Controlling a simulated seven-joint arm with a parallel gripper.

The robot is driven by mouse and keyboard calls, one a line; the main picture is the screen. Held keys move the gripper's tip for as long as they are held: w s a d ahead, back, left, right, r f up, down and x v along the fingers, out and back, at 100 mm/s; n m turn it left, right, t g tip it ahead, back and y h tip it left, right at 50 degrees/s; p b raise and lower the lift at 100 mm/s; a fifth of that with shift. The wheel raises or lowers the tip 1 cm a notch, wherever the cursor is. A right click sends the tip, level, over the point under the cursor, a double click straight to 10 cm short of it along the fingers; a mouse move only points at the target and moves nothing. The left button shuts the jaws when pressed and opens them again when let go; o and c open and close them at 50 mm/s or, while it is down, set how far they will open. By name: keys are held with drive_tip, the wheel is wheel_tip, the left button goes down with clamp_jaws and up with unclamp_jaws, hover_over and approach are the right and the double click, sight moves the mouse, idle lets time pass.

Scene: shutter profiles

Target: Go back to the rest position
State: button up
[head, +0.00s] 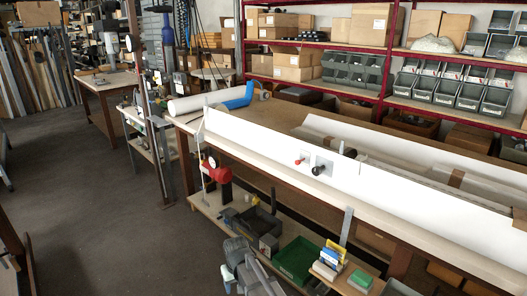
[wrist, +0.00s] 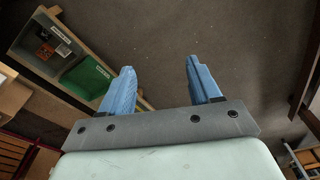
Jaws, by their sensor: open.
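My gripper (wrist: 160,64) shows in the wrist view with its two blue fingers spread apart. Nothing is between the fingers, and dark floor lies beyond them. In the head view a grey shape (head: 243,268) stands at the bottom edge, left of the green tray; I cannot tell whether it is part of my arm. The blue fingers cannot be made out there.
A long bench (head: 440,238) with white profiles crosses the right side. Its lower shelf (head: 212,207) holds a green tray (head: 297,258), also in the wrist view (wrist: 88,80). Red-framed shelving (head: 310,45) stands behind. Grey floor (head: 85,185) is open at left.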

drive_tip(key=s+d+f+m, duration=0.2)
drive_tip(key=s+d, duration=0.1)
drive_tip(key=d, duration=0.6)
drive_tip(key=s+d+f+m+g, duration=0.1)
drive_tip(key=s+d+f, duration=0.15)
drive_tip(key=d, duration=0.65)
drive_tip(key=s+d+f+m, duration=0.2)
drive_tip(key=s+d, duration=0.1)
drive_tip(key=d, duration=0.5)
drive_tip(key=s+f+g, duration=0.3)
drive_tip(key=s+f, duration=0.7)
drive_tip(key=s, duration=0.5)
drive_tip(key=s+f+g, duration=0.3)
drive_tip(key=s+f, duration=0.7)
drive_tip(key=s, duration=0.5)
drive_tip(key=shift+d+f+g+h, duration=0.25)
drive_tip(key=shift+f+g+h, duration=0.05)
drive_tip(key=shift+g, duration=0.1)
